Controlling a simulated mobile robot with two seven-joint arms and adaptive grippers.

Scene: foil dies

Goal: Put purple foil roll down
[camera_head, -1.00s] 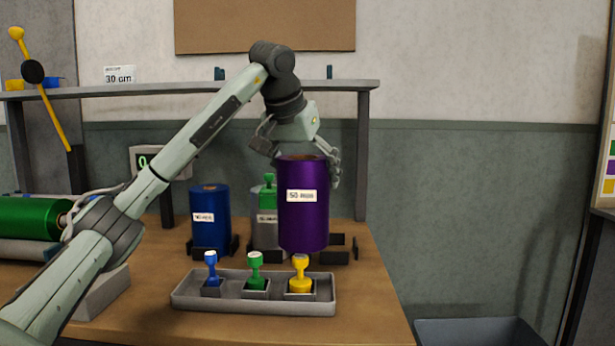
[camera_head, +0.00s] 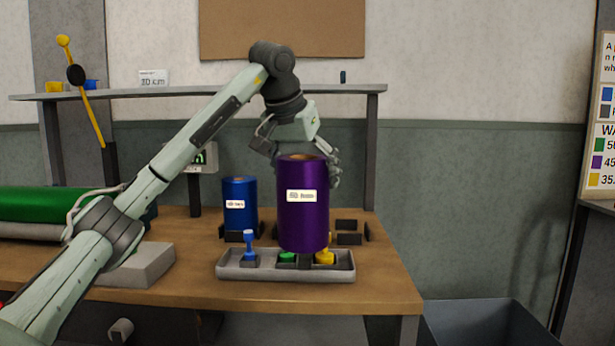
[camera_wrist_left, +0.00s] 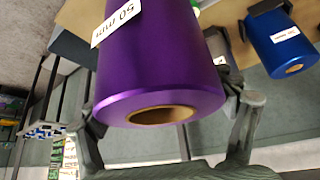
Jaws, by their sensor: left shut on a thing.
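The purple foil roll (camera_head: 303,220) stands upright in my left gripper (camera_head: 305,165), with a white label on its front. In the head view it hides part of the grey tray behind or below it, and whether it touches the tray cannot be told. My left gripper is shut on the roll near its top. In the left wrist view, the purple roll (camera_wrist_left: 165,60) fills the middle, its cardboard core facing the camera and the fingers (camera_wrist_left: 170,145) on both sides. My right gripper is not in view.
A blue foil roll (camera_head: 239,206) stands on the table (camera_head: 190,285) to the left. A grey tray (camera_head: 230,270) holds blue, green and yellow stampers. Dark holder blocks (camera_head: 349,239) sit right of the purple roll. A shelf (camera_head: 200,91) crosses behind. A grey bin (camera_head: 485,325) stands beyond the table's right edge.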

